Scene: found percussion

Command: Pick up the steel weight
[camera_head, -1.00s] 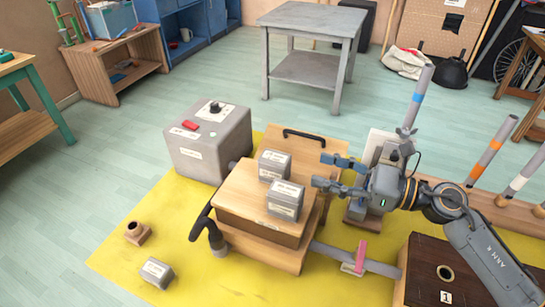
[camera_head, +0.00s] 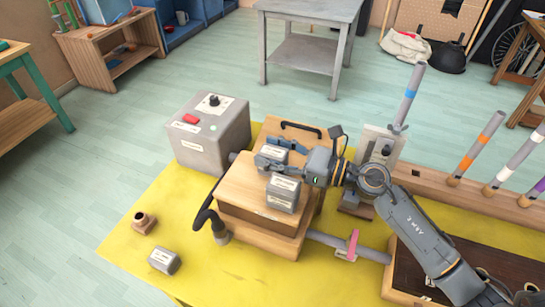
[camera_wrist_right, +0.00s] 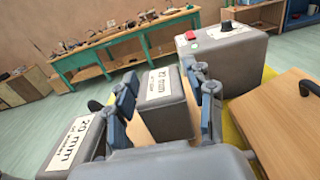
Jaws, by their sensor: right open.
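Two grey, white-labelled blocks sit on a wooden box (camera_head: 245,190): a far one (camera_head: 270,158) and a near one (camera_head: 283,197). A third grey block (camera_head: 164,261) lies on the yellow tabletop at the front left. I cannot tell from the labels which is the steel weight. My right gripper (camera_head: 277,152) is open at the far block. In the wrist view its fingers stand on either side of that block (camera_wrist_right: 163,105), with no clear grip. The near block (camera_wrist_right: 72,145) is outside the fingers, at left, its label reading "20 mm". My left gripper is not in view.
A large grey box (camera_head: 212,137) with a red button and knob stands behind left of the wooden box. A black handle (camera_head: 207,206) sticks out at its left side. Striped tubes (camera_head: 481,147) stand at the right. The front left tabletop is mostly clear.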

